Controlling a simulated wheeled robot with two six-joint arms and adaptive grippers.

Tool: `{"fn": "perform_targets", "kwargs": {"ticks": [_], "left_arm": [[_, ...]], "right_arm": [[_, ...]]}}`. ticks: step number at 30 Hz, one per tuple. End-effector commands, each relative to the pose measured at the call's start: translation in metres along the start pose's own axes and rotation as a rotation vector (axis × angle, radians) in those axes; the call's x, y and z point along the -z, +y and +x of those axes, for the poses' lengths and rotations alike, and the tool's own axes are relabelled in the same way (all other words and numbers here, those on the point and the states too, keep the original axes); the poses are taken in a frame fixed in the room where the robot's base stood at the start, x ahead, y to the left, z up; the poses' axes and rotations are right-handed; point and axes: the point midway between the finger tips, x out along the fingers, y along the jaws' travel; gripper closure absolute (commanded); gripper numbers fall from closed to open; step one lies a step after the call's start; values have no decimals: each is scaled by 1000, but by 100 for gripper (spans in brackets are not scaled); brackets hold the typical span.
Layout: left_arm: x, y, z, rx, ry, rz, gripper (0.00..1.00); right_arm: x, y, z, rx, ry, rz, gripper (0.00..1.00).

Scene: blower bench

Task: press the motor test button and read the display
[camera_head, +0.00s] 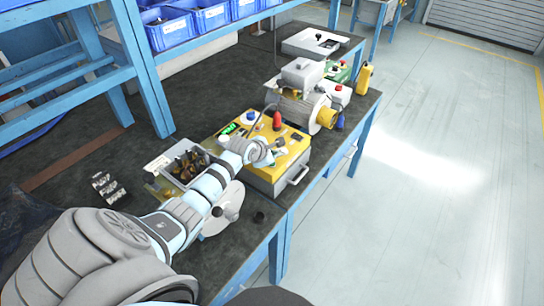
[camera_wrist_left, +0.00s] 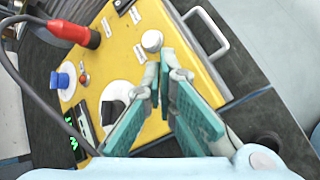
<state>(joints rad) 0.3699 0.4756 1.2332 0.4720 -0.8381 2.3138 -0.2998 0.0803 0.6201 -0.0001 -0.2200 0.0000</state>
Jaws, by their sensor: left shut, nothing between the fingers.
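The yellow-topped test box (camera_head: 293,151) stands on the bench; its panel (camera_wrist_left: 125,60) fills much of the left wrist view. My left gripper (camera_wrist_left: 160,66) is shut and empty over the panel; in the head view it is at the box's near side (camera_head: 268,154). Its tips appear close to a white round button (camera_wrist_left: 152,41); I cannot tell if they touch. A blue button (camera_wrist_left: 60,80) on a white disc and a small red button (camera_wrist_left: 84,79) are farther left. I cannot tell which is the motor test button. The display (camera_wrist_left: 72,130) shows green digits, too small and turned to read.
A red plug (camera_wrist_left: 75,33) with a dark cable sits on the panel. A grey bin of parts (camera_head: 190,165) and a pale disc (camera_head: 228,212) are beside my arm. A motor unit (camera_head: 298,104) stands behind the box. Floor at right is clear.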

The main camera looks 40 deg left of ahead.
Motion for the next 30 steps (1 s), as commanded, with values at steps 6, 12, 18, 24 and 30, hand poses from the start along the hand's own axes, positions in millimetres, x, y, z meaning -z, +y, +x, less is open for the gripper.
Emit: {"fn": "perform_targets", "kwargs": {"ticks": [6, 12, 18, 24, 30], "left_arm": [[0, -1, 1, 0, 0, 0, 100], [-9, 8, -12, 0, 0, 0, 100], [-18, 18, -23, -1, -2, 0, 100], [-24, 24, -33, -1, -1, 0, 100], [-25, 25, -34, 0, 0, -1, 100]], "right_arm": [[0, 0, 1, 0, 0, 0, 60], [1, 1, -15, 0, -1, 0, 60], [2, 2, -22, 0, 0, 0, 60], [2, 2, -20, 0, 0, 0, 60], [2, 2, -20, 0, 0, 0, 60]]}}
